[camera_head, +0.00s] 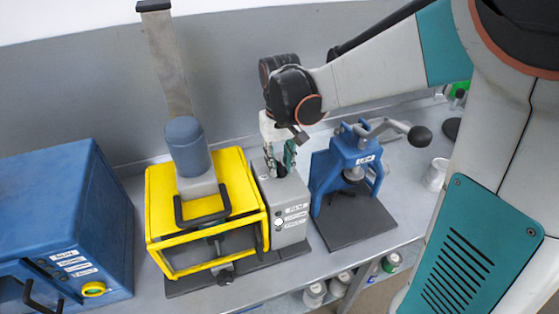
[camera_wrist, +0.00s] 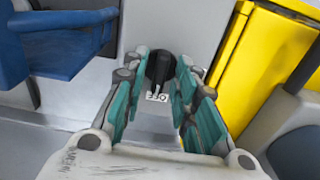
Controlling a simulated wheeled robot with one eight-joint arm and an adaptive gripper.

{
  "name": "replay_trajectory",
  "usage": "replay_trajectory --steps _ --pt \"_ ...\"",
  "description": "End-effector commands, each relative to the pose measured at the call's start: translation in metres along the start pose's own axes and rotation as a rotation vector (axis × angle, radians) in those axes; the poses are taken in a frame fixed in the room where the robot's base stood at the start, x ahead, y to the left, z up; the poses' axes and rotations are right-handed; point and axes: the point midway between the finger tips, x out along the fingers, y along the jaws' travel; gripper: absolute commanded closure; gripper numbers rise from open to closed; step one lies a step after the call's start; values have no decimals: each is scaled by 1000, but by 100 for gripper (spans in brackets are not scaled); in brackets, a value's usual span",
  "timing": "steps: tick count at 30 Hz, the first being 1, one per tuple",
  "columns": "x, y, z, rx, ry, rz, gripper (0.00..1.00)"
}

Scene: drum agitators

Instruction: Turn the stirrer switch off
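The stirrer is a yellow guard frame (camera_head: 160,215) with a grey-blue motor (camera_head: 188,147) on top and a grey control box (camera_head: 291,206) at its right. In the wrist view a black switch knob (camera_wrist: 161,66) stands on the box above a small white label (camera_wrist: 156,97). My gripper (camera_head: 280,156) points down over the top of the box. The wrist view shows the gripper (camera_wrist: 162,72) with its teal fingers on both sides of the knob, apart from each other. I cannot tell whether they touch the knob. The knob's setting is unclear.
A blue press (camera_head: 345,160) with a lever stands close on the right of the box. A blue cabinet (camera_head: 65,220) with a yellow button stands at the far left. The yellow frame is close on the left of my gripper. Several jars sit below the bench (camera_head: 318,262).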

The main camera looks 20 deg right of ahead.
Motion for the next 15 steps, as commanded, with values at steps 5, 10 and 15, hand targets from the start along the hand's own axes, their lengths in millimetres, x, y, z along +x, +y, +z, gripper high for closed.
replay_trajectory --steps 5,10,15 --pt "0 0 0 -1 -1 0 69" --pt "-1 0 1 -1 -1 0 69" --pt "-19 0 1 -1 -1 0 69"
